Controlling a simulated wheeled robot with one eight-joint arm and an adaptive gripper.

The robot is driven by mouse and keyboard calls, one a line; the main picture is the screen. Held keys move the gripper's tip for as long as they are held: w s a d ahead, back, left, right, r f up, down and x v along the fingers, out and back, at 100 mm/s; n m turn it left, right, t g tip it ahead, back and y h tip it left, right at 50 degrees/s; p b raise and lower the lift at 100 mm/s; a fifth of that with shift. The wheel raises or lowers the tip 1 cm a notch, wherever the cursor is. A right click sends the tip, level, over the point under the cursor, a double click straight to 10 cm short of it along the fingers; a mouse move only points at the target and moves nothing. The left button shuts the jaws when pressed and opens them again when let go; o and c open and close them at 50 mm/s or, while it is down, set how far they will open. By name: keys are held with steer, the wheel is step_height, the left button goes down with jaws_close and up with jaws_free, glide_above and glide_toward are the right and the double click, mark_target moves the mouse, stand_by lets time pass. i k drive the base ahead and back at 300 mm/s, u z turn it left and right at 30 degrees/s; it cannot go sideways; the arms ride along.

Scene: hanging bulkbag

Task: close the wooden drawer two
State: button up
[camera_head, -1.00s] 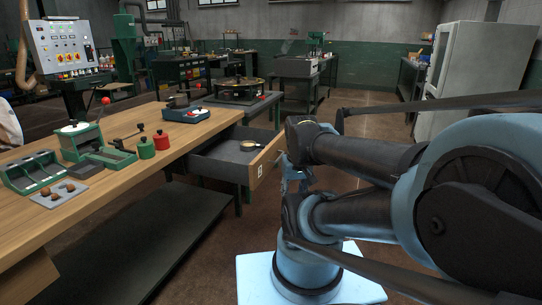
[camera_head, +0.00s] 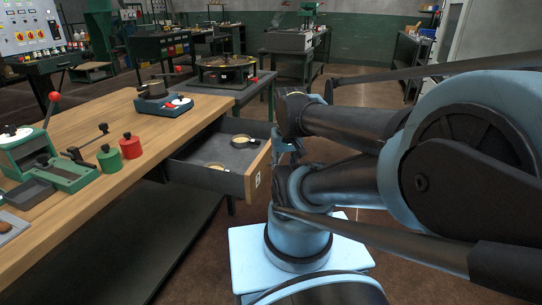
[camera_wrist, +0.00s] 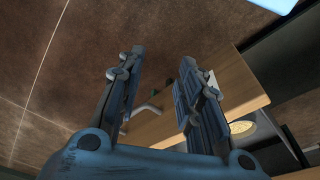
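The wooden drawer two (camera_head: 258,168) stands open under the bench's right end, its wooden front bearing a small white label. Its dark tray holds two round, pale-rimmed items. My gripper (camera_wrist: 162,56) is open and empty, with the right finger overlapping the front in the picture. Contact cannot be told. In the head view my gripper (camera_head: 287,147) is partly hidden by the arm, just right of the drawer front.
The wooden bench (camera_head: 110,130) runs along the left, carrying green tools, a red canister (camera_head: 131,146), a green canister (camera_head: 110,158) and a blue device (camera_head: 163,104). A dark shelf (camera_head: 150,240) lies below.

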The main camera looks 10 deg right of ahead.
mark_target(212, 143)
steer(key=z, duration=1)
steer(key=k, duration=1.15)
steer(key=u, duration=0.65)
steer(key=i, duration=1)
steer(key=z, duration=0.05)
